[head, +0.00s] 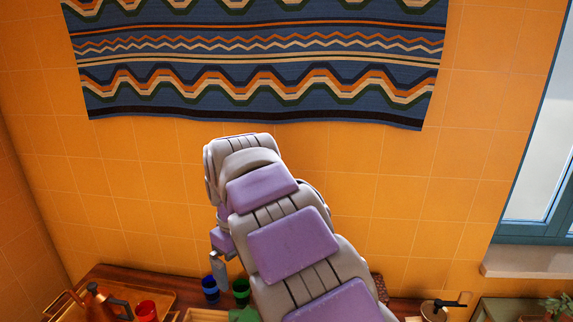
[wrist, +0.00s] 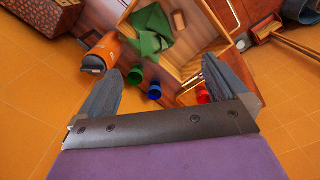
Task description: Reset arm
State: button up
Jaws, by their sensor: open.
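My arm (head: 290,240), grey with purple panels, reaches up through the middle of the head view in front of the tiled wall. My gripper (wrist: 160,66) shows in the wrist view with its two grey fingers spread wide apart. Nothing is held between them. Beyond the fingers are a blue cup (wrist: 155,90), a green cup (wrist: 136,76) and a red cup (wrist: 203,94), all apart from the gripper as far as I can tell. In the head view I cannot make out the fingers clearly.
A wooden counter (head: 110,272) runs along the wall, partly behind my arm. It bears an orange pot (head: 101,303), a red cup (head: 146,310), a blue cup (head: 210,289) and a green cup (head: 241,291). A green cloth (wrist: 150,32) lies in a wooden box (wrist: 190,62). A patterned textile (head: 255,60) hangs above.

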jog(key=s+d+m, duration=0.3)
jog(key=s+d, duration=0.2)
jog(key=d, duration=0.4)
jog(key=s+d+m, duration=0.3)
jog(key=s+d, duration=0.3)
jog(key=d, duration=0.4)
jog(key=s+d+f+m+g, duration=0.1)
jog(key=s+d+f, duration=0.3)
jog(key=s, duration=0.7)
jog(key=s+d+f+m, duration=0.3)
jog(key=s+f, duration=0.2)
jog(key=s, duration=0.6)
jog(key=shift+d+m+g, duration=0.35)
jog(key=shift+m+g, duration=0.05)
